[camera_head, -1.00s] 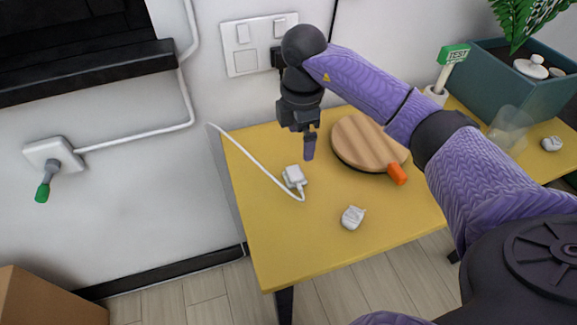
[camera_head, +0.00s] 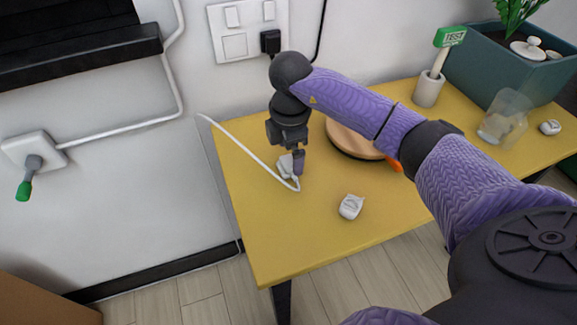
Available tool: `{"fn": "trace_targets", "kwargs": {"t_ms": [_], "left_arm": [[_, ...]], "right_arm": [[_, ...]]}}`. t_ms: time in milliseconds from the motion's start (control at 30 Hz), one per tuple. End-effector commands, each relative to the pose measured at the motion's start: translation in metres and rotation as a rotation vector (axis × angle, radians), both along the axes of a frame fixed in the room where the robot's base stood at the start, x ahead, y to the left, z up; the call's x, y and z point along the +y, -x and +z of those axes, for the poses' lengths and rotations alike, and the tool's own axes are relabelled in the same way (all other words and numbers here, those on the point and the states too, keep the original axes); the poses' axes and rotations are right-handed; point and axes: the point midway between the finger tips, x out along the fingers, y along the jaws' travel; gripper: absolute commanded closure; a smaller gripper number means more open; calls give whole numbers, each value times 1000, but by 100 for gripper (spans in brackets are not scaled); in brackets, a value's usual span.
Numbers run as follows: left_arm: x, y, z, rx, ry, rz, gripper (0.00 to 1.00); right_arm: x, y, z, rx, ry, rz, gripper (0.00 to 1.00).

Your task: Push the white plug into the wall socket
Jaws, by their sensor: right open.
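The white plug (camera_head: 285,166) lies on the yellow table with its white cable (camera_head: 245,147) running back to the left edge. My right gripper (camera_head: 297,165) points down right at the plug, its fingers partly covering it. The jaws are open; whether they touch the plug I cannot tell. The wall socket plate (camera_head: 235,45) is on the wall behind, with switches at the top, a blank-looking square at lower left and a black plug (camera_head: 270,41) at lower right. My left gripper is out of view.
On the yellow table (camera_head: 290,235) are a small white object (camera_head: 350,207), a round wooden board (camera_head: 350,142) partly behind my arm, an orange item (camera_head: 394,163), a cup with a green sign (camera_head: 428,89), a clear tumbler (camera_head: 503,118) and a planter (camera_head: 510,65). The front left tabletop is clear.

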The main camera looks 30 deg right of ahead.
Motion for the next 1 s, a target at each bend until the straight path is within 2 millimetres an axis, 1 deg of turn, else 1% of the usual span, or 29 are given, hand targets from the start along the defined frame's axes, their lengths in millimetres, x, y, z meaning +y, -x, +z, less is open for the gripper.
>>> {"fn": "trace_targets", "kwargs": {"t_ms": [33,133,200,467,500,567,600,667,700,867,900,1000], "left_arm": [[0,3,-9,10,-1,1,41],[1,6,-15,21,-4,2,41],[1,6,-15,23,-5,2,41],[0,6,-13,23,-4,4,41],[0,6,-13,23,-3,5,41],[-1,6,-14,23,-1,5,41],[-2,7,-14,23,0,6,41],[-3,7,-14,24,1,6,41],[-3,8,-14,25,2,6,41],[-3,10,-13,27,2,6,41],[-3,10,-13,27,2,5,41],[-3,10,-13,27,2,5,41]], "right_arm": [[3,0,-15,5,-1,1,0],[2,0,-30,5,-1,0,0],[2,0,-32,2,0,1,0],[2,0,-30,0,-1,0,0],[2,0,-30,0,-1,0,4],[2,0,-30,0,-1,0,17],[2,0,-30,0,-1,0,25],[2,0,-30,1,-1,0,38],[2,0,-30,1,-1,0,47],[2,0,-30,1,-1,0,80],[2,0,-30,1,-1,0,85],[2,0,-30,1,-1,0,85]]}}
